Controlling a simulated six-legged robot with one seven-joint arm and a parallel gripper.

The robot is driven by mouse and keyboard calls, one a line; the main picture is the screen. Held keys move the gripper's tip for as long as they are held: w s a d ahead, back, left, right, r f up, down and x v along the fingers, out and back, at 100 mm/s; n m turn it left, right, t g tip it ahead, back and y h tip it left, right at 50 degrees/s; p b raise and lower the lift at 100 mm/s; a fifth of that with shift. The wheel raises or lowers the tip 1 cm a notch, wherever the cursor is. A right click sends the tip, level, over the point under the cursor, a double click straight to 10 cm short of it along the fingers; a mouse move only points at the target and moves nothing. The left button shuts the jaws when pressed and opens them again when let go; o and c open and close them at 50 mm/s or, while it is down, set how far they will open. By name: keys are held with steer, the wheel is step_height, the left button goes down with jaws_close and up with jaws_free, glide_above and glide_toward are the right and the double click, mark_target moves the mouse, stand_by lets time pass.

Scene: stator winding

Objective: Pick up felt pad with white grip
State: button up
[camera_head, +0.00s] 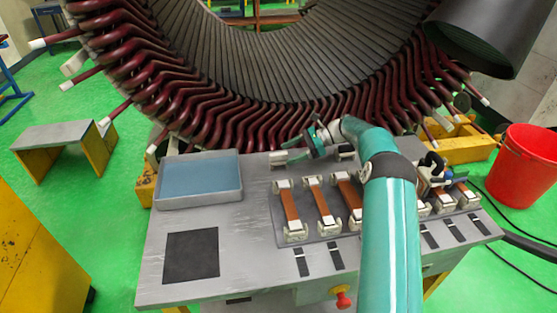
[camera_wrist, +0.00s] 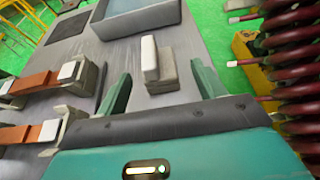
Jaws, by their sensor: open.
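The felt pad is a small grey block with an upright white grip (camera_wrist: 150,58). It stands on the grey table top, and in the head view the pad (camera_head: 278,158) sits near the back edge of the table, right of the blue tray. My gripper (camera_wrist: 161,71) is open and empty. Its two teal fingers point toward the pad, one on either side of it in the wrist view, with the pad slightly beyond the fingertips.
A shallow tray with a blue inside (camera_head: 200,178) and a dark square mat (camera_head: 190,255) are on the left of the table (camera_head: 255,270). Several copper bars (camera_head: 322,205) in clamps stand along the right. The large stator (camera_head: 190,75) with dark red coil ends rises close behind.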

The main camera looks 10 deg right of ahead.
mark_target(279, 158)
steer(key=x, duration=0.5)
steer(key=shift+s, duration=0.1)
steer(key=c, duration=1.1)
